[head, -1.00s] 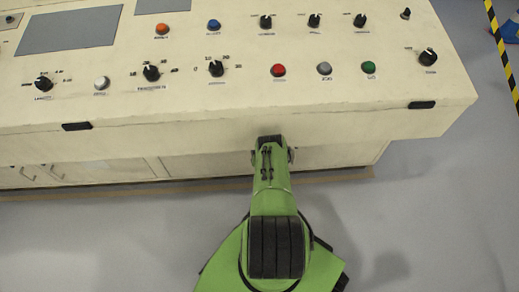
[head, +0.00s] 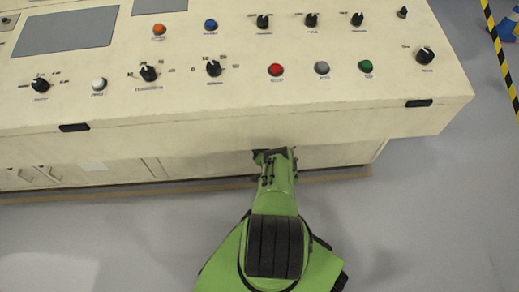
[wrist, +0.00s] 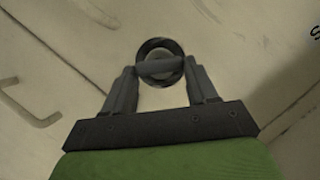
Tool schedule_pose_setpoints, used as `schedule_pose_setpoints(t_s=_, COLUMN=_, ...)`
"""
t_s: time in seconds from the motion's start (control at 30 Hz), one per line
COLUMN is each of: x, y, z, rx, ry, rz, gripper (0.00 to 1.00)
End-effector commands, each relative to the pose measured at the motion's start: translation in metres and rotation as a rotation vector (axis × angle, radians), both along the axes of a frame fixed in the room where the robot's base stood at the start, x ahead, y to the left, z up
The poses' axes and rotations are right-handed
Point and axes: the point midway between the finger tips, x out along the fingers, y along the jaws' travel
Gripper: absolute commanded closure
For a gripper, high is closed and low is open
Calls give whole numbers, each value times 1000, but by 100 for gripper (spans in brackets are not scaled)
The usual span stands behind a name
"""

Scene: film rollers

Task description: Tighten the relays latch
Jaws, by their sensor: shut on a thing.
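The relays latch (wrist: 160,49) shows in the wrist view as a round dark ring with a grey bar across it, set in a cream cabinet face. My gripper (wrist: 161,68) has a finger on each side of the bar and is shut on it. The bar lies nearly level in that picture. In the head view the end of my green arm reaches beneath the front edge of the console; the latch and my fingertips are hidden there.
The cream console top (head: 330,105) with knobs and coloured buttons overhangs the cabinet front. A door handle (wrist: 30,105) stands out at the left in the wrist view. Grey floor (head: 430,220) lies open at the right, with a striped barrier tape (head: 503,60) beyond.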

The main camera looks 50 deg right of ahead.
Motion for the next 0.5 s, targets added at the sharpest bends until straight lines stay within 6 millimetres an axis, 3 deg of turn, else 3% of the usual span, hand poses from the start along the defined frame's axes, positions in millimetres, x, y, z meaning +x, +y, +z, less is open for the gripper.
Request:
schedule_pose_setpoints(t_s=0.23, x=0, y=0, z=0, rx=0, ry=1, rz=-1, gripper=73)
schedule_pose_setpoints(t_s=0.27, x=0, y=0, z=0, rx=0, ry=1, rz=-1, gripper=40)
schedule_pose_setpoints(t_s=0.4, x=0, y=0, z=0, rx=0, ry=1, rz=-1, gripper=18)
schedule_pose_setpoints(t_s=0.5, x=0, y=0, z=0, rx=-1, ry=1, rz=0, gripper=17)
